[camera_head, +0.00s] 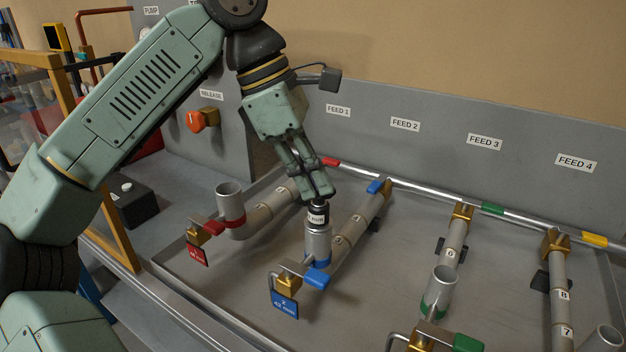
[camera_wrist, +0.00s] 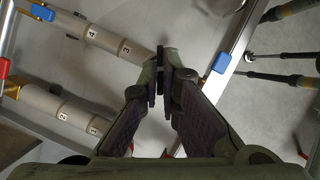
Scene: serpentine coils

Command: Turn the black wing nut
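My gripper (camera_head: 318,194) points down above an upright grey pipe stub (camera_head: 317,244) with a blue band. A short dark and silver fitting with a white label (camera_head: 318,219) sits on top of this stub, directly under the fingertips. No black wing nut can be made out clearly; if it is at the top of the fitting, the fingers hide it. In the wrist view the two fingers (camera_wrist: 168,78) are close together, with only a narrow dark gap between the tips. I cannot tell whether they grip anything.
Numbered pipe coils lie in a grey tray. Another open stub (camera_head: 439,289) is right. A silver rail (camera_head: 420,194) runs along the back.

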